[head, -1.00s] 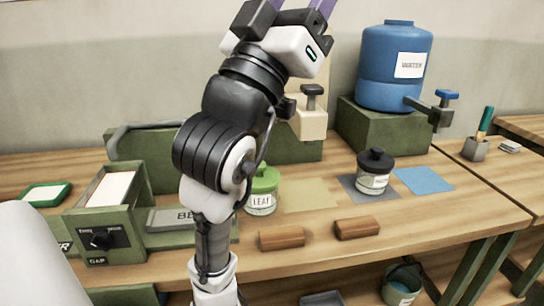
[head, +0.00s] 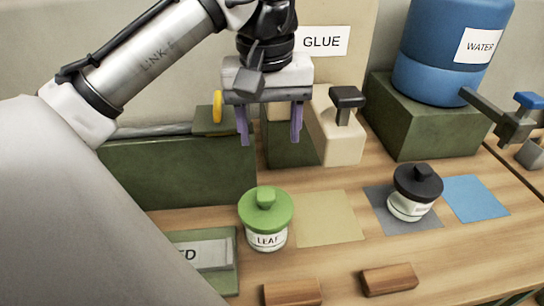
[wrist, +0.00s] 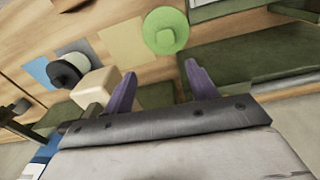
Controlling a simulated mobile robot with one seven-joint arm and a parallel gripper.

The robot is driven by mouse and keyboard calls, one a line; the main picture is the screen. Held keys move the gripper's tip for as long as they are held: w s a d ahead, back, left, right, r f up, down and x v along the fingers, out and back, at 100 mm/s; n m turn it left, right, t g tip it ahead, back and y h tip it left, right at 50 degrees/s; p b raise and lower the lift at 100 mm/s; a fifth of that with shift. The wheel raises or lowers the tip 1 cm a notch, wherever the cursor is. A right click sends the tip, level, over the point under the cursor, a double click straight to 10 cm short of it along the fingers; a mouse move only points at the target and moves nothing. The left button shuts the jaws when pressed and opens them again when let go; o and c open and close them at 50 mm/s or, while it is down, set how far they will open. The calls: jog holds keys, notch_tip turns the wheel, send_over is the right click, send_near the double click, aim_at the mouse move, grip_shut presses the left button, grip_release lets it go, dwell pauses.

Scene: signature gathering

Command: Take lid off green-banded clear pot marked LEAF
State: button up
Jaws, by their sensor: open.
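The clear pot marked LEAF (head: 267,240) stands upright on the wooden bench in the head view. Its green lid (head: 266,208) with a raised knob sits on top of it. In the wrist view the green lid (wrist: 166,31) shows from above, beyond the fingertips, and hides the pot. My gripper (head: 270,140) is open and empty, pointing down. It is above and behind the pot in the head view, apart from the lid. Its two purple fingers also show in the wrist view (wrist: 163,82).
A black-lidded jar (head: 415,193) stands on a grey square to the right, beside a blue square (head: 474,198). A tan square (head: 325,218) is bare. Two wooden blocks (head: 292,292) (head: 390,279) lie in front. A GLUE dispenser (head: 338,130) and a blue WATER tank (head: 450,50) stand behind.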

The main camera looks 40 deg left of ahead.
send_over(265, 194)
jog(key=shift+n+g, duration=0.3)
jog(key=shift+g, duration=0.1)
notch_tip(265, 194, down, 8)
jog(key=shift+s+d+f, duration=0.1)
jog(key=shift+s, duration=0.05)
jog(key=shift+w+f+p, duration=0.2)
jog(key=shift+f+p, duration=0.5)
jog(key=shift+f, duration=2.05)
jog(key=c, duration=1)
